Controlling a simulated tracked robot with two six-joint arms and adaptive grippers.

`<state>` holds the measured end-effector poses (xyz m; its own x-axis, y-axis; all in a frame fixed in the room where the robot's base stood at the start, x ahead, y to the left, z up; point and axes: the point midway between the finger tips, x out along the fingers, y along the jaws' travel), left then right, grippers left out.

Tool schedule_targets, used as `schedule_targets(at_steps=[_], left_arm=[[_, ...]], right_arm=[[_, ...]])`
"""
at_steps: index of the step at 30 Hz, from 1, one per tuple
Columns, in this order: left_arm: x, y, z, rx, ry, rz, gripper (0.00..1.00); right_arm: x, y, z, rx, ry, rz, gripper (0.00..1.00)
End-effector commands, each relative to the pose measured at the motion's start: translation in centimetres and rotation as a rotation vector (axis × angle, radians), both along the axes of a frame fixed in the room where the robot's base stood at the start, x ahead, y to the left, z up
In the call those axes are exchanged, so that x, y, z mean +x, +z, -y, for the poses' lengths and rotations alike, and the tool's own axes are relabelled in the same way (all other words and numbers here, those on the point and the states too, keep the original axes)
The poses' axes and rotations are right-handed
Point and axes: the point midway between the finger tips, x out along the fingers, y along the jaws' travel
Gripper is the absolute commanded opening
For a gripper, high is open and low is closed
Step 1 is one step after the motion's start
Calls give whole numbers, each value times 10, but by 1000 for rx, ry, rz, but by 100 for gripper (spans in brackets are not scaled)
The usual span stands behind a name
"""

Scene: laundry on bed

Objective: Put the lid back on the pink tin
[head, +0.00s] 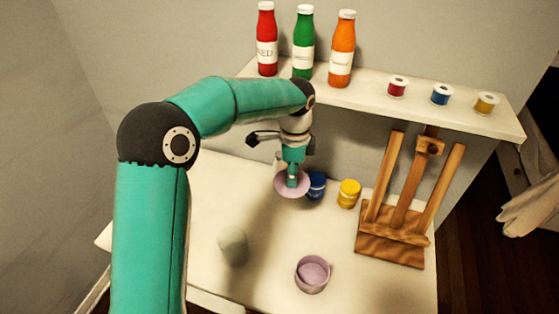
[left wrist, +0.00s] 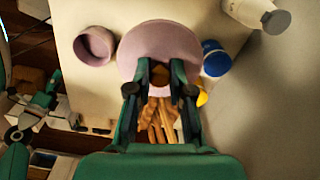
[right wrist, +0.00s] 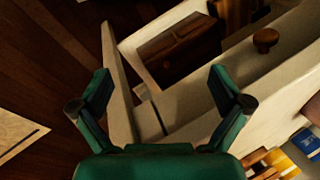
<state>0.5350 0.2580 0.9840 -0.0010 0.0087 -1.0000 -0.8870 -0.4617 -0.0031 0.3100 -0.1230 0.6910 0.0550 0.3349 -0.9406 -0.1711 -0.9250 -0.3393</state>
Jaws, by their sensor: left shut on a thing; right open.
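The pink tin (head: 312,282) stands open on the white table near its front edge; it also shows in the left wrist view (left wrist: 95,46). The pink lid (head: 281,188) is a round disc held near the back of the table, behind and left of the tin. My left gripper (head: 292,180) is shut on the lid, which fills the space beyond the fingers in the left wrist view (left wrist: 158,38). The lid is apart from the tin. My right gripper (right wrist: 158,90) is open and empty in the right wrist view; it is not in the head view.
A blue jar (head: 316,186) and a yellow jar (head: 349,193) stand right beside the lid. A wooden easel (head: 390,248) stands right of the tin. A pale rounded object (head: 233,246) sits left of it.

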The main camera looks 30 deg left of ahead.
Motion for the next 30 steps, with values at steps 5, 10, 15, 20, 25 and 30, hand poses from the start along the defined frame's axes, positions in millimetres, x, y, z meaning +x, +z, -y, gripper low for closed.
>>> schedule_targets(at_steps=[5, 10, 15, 20, 25, 30], left_arm=[[4, 16, 25, 0, 407, 1, 0], [4, 19, 44, -2, 758, 4, 0], [4, 19, 56, -5, 989, 4, 0], [4, 17, 61, -7, 1081, 5, 0], [4, 16, 61, -7, 1094, 5, 0], [4, 16, 61, -7, 1093, 5, 0]], right_arm=[[0, 47, 0, 0, 0, 0, 100], [0, 73, 0, 0, 0, 0, 100], [0, 88, 0, 0, 0, 0, 100], [0, 91, 0, 0, 0, 0, 100], [0, 90, 0, 0, 0, 0, 100], [0, 90, 0, 0, 0, 0, 88]])
